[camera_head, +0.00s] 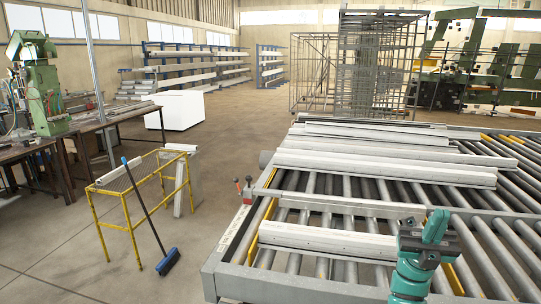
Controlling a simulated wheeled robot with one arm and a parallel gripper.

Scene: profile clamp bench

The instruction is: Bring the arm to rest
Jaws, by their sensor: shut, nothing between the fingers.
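My teal arm rises from the bottom edge at the lower right, in front of the roller bench. Its dark gripper (410,240) is at the upper end of the arm, over the rollers as seen from here. It is shut with nothing in it. The fingertips are small and partly merge with the dark wrist parts. A pale profile (315,239) lies across the rollers just left of the gripper in the picture; its right end is close to or behind the arm.
The roller bench (232,258) carries several more long profiles (385,168) further back. A clamp with red handles (243,190) sits at its left edge. Left of it stand a yellow-framed stand (133,227) and a blue broom (167,261). Open floor lies between.

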